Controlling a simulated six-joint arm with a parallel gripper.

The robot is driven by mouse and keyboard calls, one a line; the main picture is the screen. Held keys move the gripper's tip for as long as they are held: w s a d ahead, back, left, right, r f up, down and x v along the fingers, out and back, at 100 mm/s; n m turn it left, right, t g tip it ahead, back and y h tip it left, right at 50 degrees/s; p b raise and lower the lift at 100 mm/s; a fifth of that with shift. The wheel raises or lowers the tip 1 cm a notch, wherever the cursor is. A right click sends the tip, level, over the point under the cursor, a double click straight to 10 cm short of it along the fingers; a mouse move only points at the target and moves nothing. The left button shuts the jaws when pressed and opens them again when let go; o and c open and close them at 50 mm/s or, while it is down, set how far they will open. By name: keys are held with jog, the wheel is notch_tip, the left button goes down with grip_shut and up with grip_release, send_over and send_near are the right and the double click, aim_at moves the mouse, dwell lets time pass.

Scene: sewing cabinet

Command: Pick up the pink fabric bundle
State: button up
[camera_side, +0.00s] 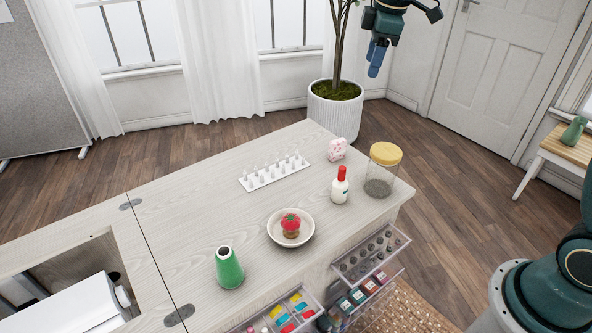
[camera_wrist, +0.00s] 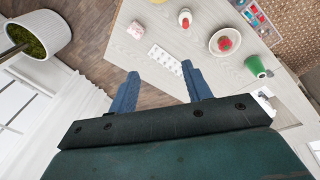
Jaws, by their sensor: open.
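The pink fabric bundle (camera_side: 337,149) sits on the wooden cabinet top near its far right edge. It also shows in the wrist view (camera_wrist: 136,30), near the top, by the table edge. My gripper (camera_side: 376,60) is high above and beyond the cabinet in the side view, well apart from the bundle. In the wrist view my gripper (camera_wrist: 160,82) has its two blue fingers spread with nothing between them.
Near the bundle stand a white spool rack (camera_side: 274,174), a red-capped bottle (camera_side: 340,186) and a glass jar with yellow lid (camera_side: 384,170). A bowl (camera_side: 291,228) with a red pincushion and a green thread cone (camera_side: 229,268) are nearer. A potted plant (camera_side: 335,109) stands behind.

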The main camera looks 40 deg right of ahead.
jog(key=w+d+f+n+g, duration=0.1)
jog(key=w+d+f+n, duration=0.25)
jog(key=w+f, duration=0.6)
jog(key=n+g, duration=0.1)
jog(key=n, duration=0.2)
send_over(338, 141)
notch_tip(338, 141, down, 12)
jog(key=shift+r, duration=0.1)
jog(key=shift+f, duration=4.3)
jog(key=shift+f, duration=0.1)
jog(key=shift+f, duration=2.5)
jog(key=shift+c, duration=0.4)
jog(key=c, duration=1)
